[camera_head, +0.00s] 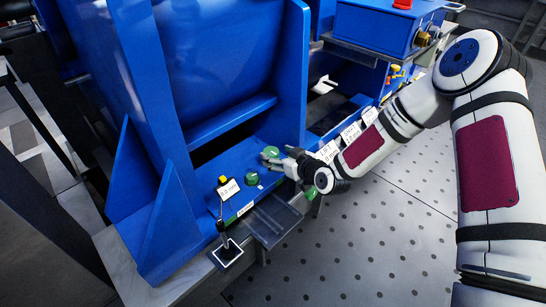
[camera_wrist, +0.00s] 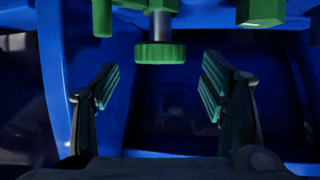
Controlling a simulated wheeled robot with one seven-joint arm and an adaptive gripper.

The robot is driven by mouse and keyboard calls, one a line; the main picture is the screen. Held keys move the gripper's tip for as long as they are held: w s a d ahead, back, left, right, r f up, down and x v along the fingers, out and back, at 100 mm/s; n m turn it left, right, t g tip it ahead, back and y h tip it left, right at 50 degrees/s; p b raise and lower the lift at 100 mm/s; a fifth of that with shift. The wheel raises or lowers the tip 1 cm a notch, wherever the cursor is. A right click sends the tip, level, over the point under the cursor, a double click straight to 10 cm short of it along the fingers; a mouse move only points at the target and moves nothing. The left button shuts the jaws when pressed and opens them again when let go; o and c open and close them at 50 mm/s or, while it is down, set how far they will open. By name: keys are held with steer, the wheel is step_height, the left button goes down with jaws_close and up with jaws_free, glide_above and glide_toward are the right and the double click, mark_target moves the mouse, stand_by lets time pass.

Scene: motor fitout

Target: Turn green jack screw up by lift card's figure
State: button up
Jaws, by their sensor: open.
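In the wrist view a green knurled screw head (camera_wrist: 160,53) hangs on a grey shaft from a green bracket. My gripper (camera_wrist: 160,85) is open and empty, its two ridged fingers apart to the left and right below the head, not visibly touching it. In the head view my gripper (camera_head: 272,160) is by the blue base, beside a green round part (camera_head: 272,151). A second green knob (camera_head: 251,178) sits to its lower left. I cannot tell which one is the wrist view's screw.
A green hex bolt (camera_wrist: 262,12) is at upper right in the wrist view. A dial stand with a yellow top (camera_head: 223,180) and a small white label (camera_head: 229,189) stands at the front left. The blue motor frame (camera_head: 150,90) rises close behind; perforated floor lies right.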

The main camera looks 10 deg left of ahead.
mark_target(272, 152)
steer(key=shift+b+x, duration=0.45)
steer(key=shift+x, duration=1.25)
steer(key=c, duration=1.1)
steer(key=shift+s, duration=0.1)
steer(key=shift+c, duration=0.4)
steer(key=shift+h, duration=0.3)
